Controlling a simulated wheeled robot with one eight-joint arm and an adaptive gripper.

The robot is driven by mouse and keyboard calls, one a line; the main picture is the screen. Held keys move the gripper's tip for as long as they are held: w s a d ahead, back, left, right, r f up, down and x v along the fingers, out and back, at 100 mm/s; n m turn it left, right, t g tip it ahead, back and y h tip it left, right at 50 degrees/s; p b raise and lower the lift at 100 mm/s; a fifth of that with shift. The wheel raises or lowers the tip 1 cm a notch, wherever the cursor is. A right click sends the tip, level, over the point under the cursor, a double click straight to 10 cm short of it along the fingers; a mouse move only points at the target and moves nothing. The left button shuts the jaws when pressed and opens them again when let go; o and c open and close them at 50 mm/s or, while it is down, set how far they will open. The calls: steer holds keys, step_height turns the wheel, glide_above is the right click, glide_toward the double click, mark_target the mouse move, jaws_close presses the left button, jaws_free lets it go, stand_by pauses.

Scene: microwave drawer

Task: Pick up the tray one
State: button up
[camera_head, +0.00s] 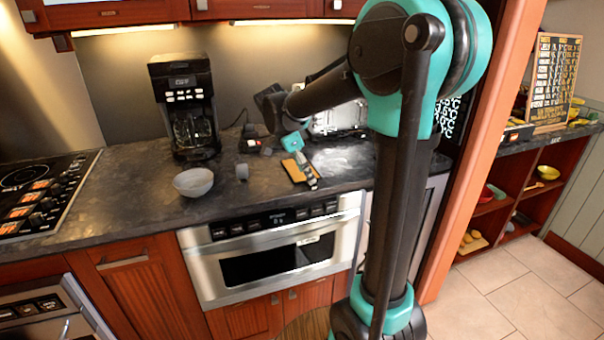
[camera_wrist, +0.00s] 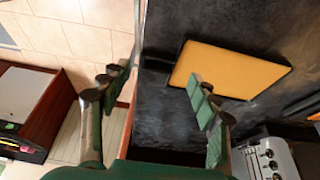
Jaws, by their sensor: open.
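The tray (camera_head: 291,171) is a flat orange-yellow rectangle with a dark rim. It lies on the dark counter above the microwave drawer. In the wrist view the tray (camera_wrist: 232,68) shows at the upper right. My gripper (camera_head: 307,173) is over the counter at the tray's right side and hides part of it. In the wrist view my gripper (camera_wrist: 155,88) is open and empty. Its right finger overlaps the tray's lower left edge in the picture; its left finger is off to the left, over the floor. I cannot tell whether a finger touches the tray.
The steel microwave drawer (camera_head: 270,255) is shut below the counter edge.

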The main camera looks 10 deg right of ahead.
steer(key=shift+x, duration=1.45)
steer(key=shift+c, duration=0.4)
jaws_close()
